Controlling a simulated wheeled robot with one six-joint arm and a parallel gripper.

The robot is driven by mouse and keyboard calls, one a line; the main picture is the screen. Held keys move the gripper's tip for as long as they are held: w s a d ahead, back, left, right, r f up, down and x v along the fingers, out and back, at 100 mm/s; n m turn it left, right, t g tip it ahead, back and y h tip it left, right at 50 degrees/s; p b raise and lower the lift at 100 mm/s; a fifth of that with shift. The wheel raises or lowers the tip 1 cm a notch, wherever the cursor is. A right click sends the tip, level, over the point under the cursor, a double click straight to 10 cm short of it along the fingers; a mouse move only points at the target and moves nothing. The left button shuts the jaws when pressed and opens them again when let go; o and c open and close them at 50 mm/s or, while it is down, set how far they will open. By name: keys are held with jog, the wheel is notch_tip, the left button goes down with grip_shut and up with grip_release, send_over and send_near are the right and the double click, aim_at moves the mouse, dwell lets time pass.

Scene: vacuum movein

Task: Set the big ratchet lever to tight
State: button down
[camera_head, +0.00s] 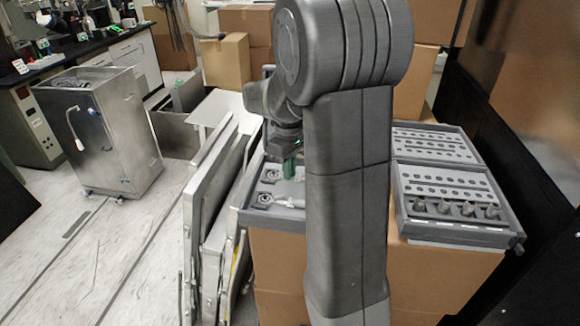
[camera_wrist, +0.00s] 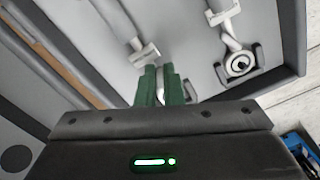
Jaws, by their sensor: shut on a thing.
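My gripper (camera_wrist: 166,84) has green fingers, closed around a light grey part of a ratchet lever (camera_wrist: 118,22) in the wrist view. I take this to be the big lever; its pivot is hidden by the fingers. A second ratchet lever (camera_wrist: 228,32) lies to the right, apart from the fingers, with its round pivot in a dark bracket. Both are on a grey tray (camera_wrist: 280,30). In the head view, my gripper (camera_head: 288,166) points down over the left tray (camera_head: 246,215), partly hidden by my arm. Tight or loose markings cannot be read.
A second grey tray (camera_head: 456,232) with holes and several dark pegs lies at right. Both trays rest on cardboard boxes (camera_head: 440,280). Flat panels (camera_head: 205,220) lean at left. A metal cabinet (camera_head: 105,130) stands farther left, with open floor (camera_head: 120,250) in front.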

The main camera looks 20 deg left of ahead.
dwell(0.4)
jog(key=c, duration=1.6)
grip_release()
jog(key=shift+o, duration=0.2)
notch_tip(320, 180, up, 14)
jog(key=shift+w+a+f, duration=0.1)
notch_tip(320, 180, down, 14)
jog(key=shift+r, duration=0.1)
